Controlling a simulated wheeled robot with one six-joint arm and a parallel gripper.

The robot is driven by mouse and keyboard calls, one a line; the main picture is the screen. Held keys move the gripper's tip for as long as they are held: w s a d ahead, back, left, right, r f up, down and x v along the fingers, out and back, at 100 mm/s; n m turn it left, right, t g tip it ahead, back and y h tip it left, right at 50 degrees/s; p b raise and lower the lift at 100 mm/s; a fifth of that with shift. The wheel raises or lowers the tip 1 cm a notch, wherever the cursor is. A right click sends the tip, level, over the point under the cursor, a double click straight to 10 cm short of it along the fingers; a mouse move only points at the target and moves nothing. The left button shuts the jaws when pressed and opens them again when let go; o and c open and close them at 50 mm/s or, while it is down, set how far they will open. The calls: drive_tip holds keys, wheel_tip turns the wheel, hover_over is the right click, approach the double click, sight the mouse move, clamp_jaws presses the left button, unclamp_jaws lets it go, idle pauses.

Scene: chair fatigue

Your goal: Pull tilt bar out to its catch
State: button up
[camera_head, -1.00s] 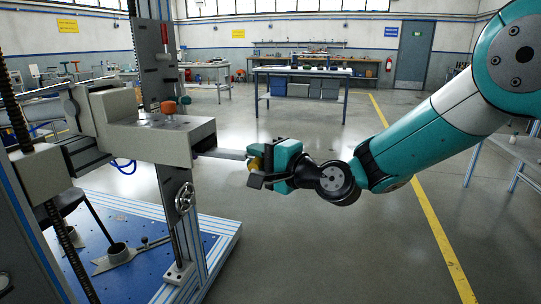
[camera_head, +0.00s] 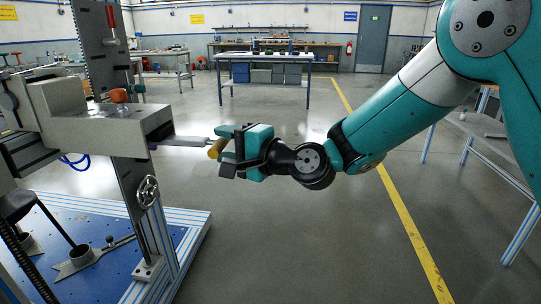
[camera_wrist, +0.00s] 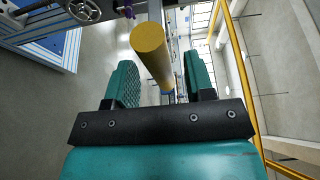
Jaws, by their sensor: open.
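The tilt bar has a yellow cylindrical grip (camera_head: 217,148) on the end of a flat metal rod (camera_head: 190,141) sticking out of the right side of the grey machine housing (camera_head: 120,128). My gripper (camera_head: 226,151) is open at the right of the yellow grip, its teal fingers close to it. In the wrist view the yellow grip (camera_wrist: 150,52) reaches through the space between my two teal fingers (camera_wrist: 160,85), with a gap showing at each side. Contact cannot be told in the head view, where the fingers partly overlap.
A handwheel (camera_head: 147,191) is on the upright post below the housing. The blue base plate (camera_head: 100,220) with a pale metal frame lies at lower left. Floor around my arm is clear. A grey table (camera_head: 475,128) stands at right, a workbench (camera_head: 262,58) at the back.

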drive_tip(key=b+v, duration=0.3)
drive_tip(key=v, duration=1.2)
drive_tip(key=shift+d, duration=0.15)
drive_tip(key=shift+s, duration=0.15)
drive_tip(key=s+a+f+n+g+h, duration=0.1)
drive_tip(key=s+f+n+g+h, duration=0.3)
drive_tip(key=s+n+g, duration=0.5)
drive_tip(key=s+d+f+n+h, duration=0.3)
drive_tip(key=s+d+n+h, duration=0.25)
drive_tip(key=s+d, duration=0.4)
wheel_tip(320, 180, up, 22)
drive_tip(key=s+h+p, duration=0.1)
drive_tip(key=s+p, duration=0.1)
drive_tip(key=p, duration=2)
drive_tip(key=shift+a+r+m+g+p, duration=0.2)
drive_tip(key=shift+a+m+g+p, duration=0.1)
drive_tip(key=shift+a+m+g, duration=0.15)
